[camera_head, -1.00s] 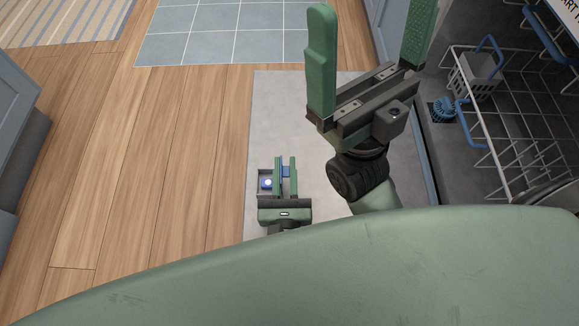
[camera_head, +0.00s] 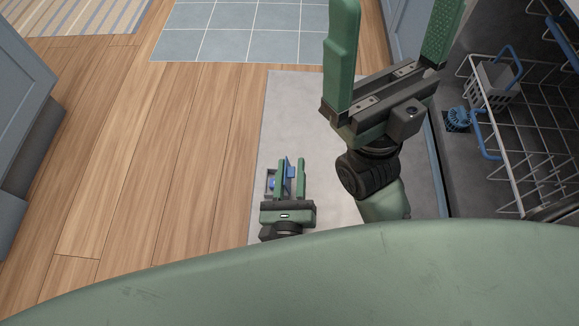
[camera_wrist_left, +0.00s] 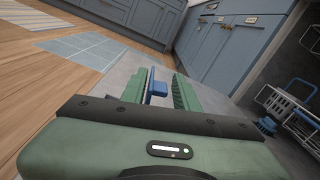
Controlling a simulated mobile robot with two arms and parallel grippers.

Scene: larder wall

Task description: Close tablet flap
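The open dishwasher door (camera_head: 340,185) lies flat as a pale grey panel. A small grey tablet compartment (camera_head: 267,184) with something blue inside is on its left part. Its blue flap (camera_head: 290,166) stands raised. My left gripper (camera_head: 292,170) is low over the compartment, fingers apart, with the flap between them, and partly hides the compartment. In the left wrist view, the flap (camera_wrist_left: 157,89) shows between the two green fingers, close to the left one; I cannot tell whether they touch. My right gripper (camera_head: 392,45) is wide open and empty, higher above the door.
A wire dish rack (camera_head: 505,150) with a grey cutlery basket (camera_head: 497,84) and a blue brush-like item (camera_head: 458,118) is on the right. Blue-grey cabinets (camera_head: 22,110) stand at the left. The wooden floor (camera_head: 165,150) left of the door is clear, with a blue tiled mat (camera_head: 235,30) beyond.

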